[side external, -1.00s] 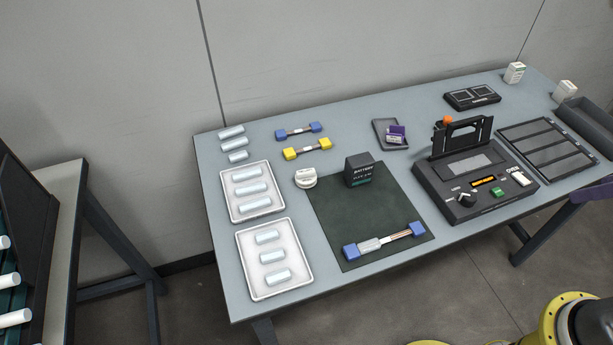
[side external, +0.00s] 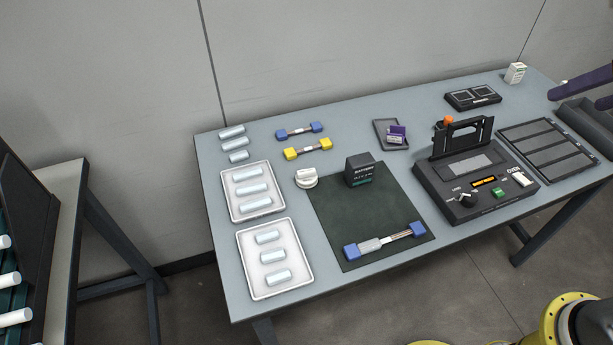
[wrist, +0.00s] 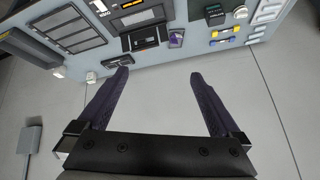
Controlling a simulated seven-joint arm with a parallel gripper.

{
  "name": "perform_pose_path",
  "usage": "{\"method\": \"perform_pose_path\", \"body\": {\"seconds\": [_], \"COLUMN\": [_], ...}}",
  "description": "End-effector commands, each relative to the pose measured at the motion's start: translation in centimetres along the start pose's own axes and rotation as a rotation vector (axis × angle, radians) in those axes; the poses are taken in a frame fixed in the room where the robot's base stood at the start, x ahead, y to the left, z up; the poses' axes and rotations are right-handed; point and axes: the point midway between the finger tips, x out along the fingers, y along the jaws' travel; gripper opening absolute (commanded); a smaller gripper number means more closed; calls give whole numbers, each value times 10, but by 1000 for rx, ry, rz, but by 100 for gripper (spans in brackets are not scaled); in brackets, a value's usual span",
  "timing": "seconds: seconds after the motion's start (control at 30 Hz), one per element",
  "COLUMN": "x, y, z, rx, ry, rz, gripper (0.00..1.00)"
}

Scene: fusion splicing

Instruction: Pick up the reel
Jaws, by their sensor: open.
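The reel (side external: 306,178) is a small white round piece on the table, at the upper left corner of the dark mat and left of the black battery block. In the wrist view, a small white shape that looks like the reel (wrist: 240,11) is near the top, right of centre. My gripper (wrist: 160,75) is open and empty, its two dark purple fingers spread wide. In the side external view my gripper (side external: 590,88) shows only in part at the right edge, over the far right end of the table, well away from the reel.
The battery block (side external: 360,170) stands close beside the reel. Blue and yellow bar-shaped pieces (side external: 308,149) lie behind it, and a white tray (side external: 227,201) is to its left. The splicer (side external: 470,178) with its raised lid stands between the reel and my gripper.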

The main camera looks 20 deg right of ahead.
Motion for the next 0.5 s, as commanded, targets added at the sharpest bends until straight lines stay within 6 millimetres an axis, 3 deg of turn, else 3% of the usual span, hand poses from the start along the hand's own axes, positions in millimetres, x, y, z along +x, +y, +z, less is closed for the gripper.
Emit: {"method": "perform_pose_path", "body": {"seconds": [0.1, 0.3, 0.5], "x": [17, 67, 138], "y": [-29, -97, -179], "z": [-38, -88, -100], "rx": [33, 64, 43], "ry": [-1, -15, -52], "rz": [-2, -7, -8], "gripper": [100, 100, 100]}}
